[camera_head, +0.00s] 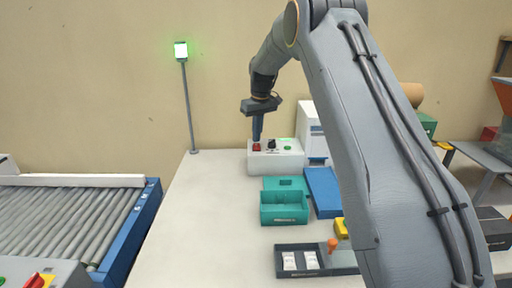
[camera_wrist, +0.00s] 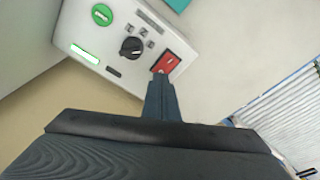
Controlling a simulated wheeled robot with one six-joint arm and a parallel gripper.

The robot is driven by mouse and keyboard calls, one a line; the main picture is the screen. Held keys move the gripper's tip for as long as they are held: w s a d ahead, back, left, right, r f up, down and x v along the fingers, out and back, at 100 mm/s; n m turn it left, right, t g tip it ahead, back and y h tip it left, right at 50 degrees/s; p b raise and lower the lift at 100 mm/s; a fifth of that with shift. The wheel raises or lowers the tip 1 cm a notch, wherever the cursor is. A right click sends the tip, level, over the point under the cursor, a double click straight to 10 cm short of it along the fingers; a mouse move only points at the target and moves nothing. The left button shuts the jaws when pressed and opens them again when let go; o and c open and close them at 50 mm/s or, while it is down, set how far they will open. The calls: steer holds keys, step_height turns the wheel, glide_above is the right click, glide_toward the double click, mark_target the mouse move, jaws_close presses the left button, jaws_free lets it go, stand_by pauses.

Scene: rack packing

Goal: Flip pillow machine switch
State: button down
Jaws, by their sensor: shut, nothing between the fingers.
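The pillow machine's white control box (camera_head: 282,162) stands at the back of the table. In the wrist view its face (camera_wrist: 100,30) carries a red switch (camera_wrist: 166,64), a black rotary knob (camera_wrist: 131,47), a green button (camera_wrist: 102,14) and a lit green strip (camera_wrist: 84,53). The red switch (camera_head: 257,147) also shows at the box's left in the head view. My gripper (camera_head: 257,139) points down just over it, shut and empty. In the wrist view my fingertips (camera_wrist: 160,76) are at the switch's lower edge; whether they touch it I cannot tell.
A green lamp (camera_head: 181,50) on a pole is lit. A teal bin (camera_head: 284,220), a blue panel (camera_head: 322,190) and a dark tray (camera_head: 300,274) with white packets are in front of the box. A roller conveyor (camera_head: 70,215) lies left. The table's left part is clear.

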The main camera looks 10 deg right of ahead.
mark_target(257, 145)
steer(key=shift+f, duration=0.65)
stand_by(0.3)
step_height(257, 145, up, 7)
steer(key=p, duration=0.2)
stand_by(0.7)
steer(key=s+f+m, duration=0.1)
steer(key=s+f, duration=0.2)
steer(key=s, duration=1.1)
steer(key=s+f+m+b, duration=0.1)
steer(key=s+f, duration=0.2)
steer(key=s, duration=1.1)
steer(key=s+f+m, duration=0.1)
steer(key=s+f, duration=0.2)
steer(key=s, duration=1.2)
steer(key=shift+a+f+m+h, duration=0.2)
steer(key=shift+m+h, duration=0.1)
steer(key=shift+m, duration=0.1)
steer(key=shift+w, duration=0.1)
